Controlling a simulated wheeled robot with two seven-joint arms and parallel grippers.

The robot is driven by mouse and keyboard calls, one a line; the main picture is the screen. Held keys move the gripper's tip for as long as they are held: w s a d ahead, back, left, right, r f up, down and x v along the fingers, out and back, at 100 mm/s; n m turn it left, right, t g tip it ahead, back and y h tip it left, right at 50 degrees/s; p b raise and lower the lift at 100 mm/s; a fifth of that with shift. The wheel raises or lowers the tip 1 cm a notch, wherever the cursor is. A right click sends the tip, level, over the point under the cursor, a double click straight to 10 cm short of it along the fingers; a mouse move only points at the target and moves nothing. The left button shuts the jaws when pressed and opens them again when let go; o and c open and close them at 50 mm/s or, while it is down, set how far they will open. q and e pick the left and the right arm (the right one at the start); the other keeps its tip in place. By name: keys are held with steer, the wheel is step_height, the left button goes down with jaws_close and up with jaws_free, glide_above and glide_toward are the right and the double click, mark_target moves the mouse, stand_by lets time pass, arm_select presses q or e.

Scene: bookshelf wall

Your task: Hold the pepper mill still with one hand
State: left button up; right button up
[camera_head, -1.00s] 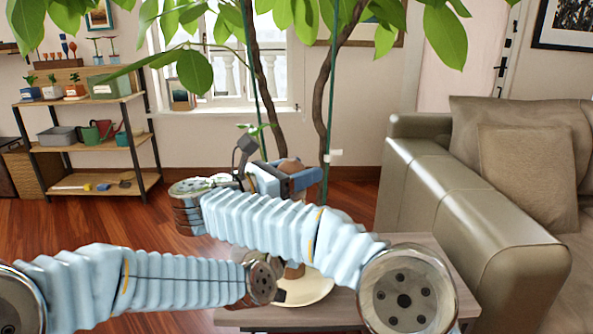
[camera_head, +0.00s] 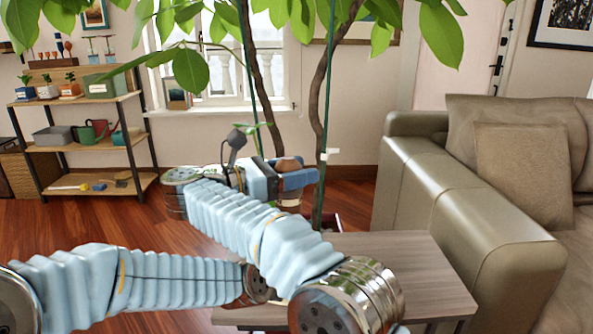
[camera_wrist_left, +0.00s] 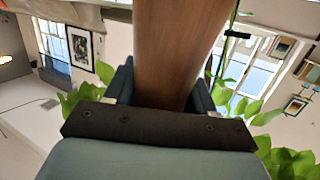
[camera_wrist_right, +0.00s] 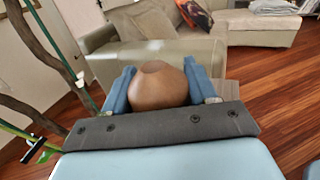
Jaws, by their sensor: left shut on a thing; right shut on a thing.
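The pepper mill shows its brown rounded top (camera_head: 289,163) in the head view, at the right gripper. My right gripper (camera_head: 291,181) is shut on this upper part; the right wrist view shows the smooth brown knob (camera_wrist_right: 158,86) between its two blue fingers. In the left wrist view the mill's brown wooden body (camera_wrist_left: 180,45) passes between the dark blue fingers of my left gripper (camera_wrist_left: 163,88), which is shut on it. In the head view my right arm hides the left gripper and the mill's lower part.
A wooden side table (camera_head: 405,262) stands in front, partly covered by my right arm. A leather sofa (camera_head: 460,215) is on the right. Plant trunks (camera_head: 322,105) rise just behind the mill. A shelf (camera_head: 85,143) stands at the back left.

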steer(key=o, duration=1)
steer(key=shift+o, duration=0.2)
steer(key=shift+w+f, duration=0.1)
